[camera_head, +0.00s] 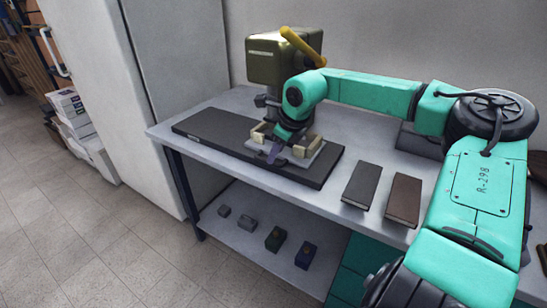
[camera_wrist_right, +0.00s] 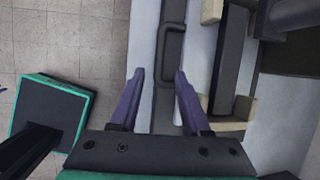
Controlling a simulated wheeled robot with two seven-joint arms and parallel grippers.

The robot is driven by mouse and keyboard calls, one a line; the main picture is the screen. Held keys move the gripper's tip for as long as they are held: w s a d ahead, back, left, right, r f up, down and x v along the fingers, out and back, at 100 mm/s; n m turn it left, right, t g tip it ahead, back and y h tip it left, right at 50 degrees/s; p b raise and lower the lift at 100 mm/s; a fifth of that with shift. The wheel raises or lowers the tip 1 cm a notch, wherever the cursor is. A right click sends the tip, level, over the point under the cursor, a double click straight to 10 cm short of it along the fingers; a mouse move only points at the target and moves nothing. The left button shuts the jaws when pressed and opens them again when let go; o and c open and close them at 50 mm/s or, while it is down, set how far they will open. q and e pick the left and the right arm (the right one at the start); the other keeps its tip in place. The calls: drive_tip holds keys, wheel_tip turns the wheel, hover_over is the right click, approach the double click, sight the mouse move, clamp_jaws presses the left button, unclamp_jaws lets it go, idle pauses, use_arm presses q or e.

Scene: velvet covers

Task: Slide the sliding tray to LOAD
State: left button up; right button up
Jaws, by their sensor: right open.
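The sliding tray (camera_head: 316,158) is a pale plate with cream blocks, on a long black base (camera_head: 212,128) under the press. In the right wrist view its pale surface (camera_wrist_right: 200,60) runs along the right of a dark bar handle (camera_wrist_right: 172,50). My right gripper (camera_head: 275,150) is at the tray's front side. In the wrist view its two purple fingers (camera_wrist_right: 160,74) are open, with the handle close to their tips and partly between them. I cannot tell whether they touch it. My left gripper is not in view. No LOAD mark is readable.
The olive press (camera_head: 278,62) with a yellow lever (camera_head: 302,46) stands behind the tray. A dark grey book-like block (camera_head: 362,186) and a brown one (camera_head: 403,198) lie to the right. Small items sit on the lower shelf (camera_head: 245,236). The base's left part is bare.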

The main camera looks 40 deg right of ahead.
sight(274, 164)
drive_tip(key=x, duration=0.3)
drive_tip(key=shift+w+f, duration=0.15)
drive_tip(key=shift+f, duration=0.2)
clamp_jaws()
idle(1.1)
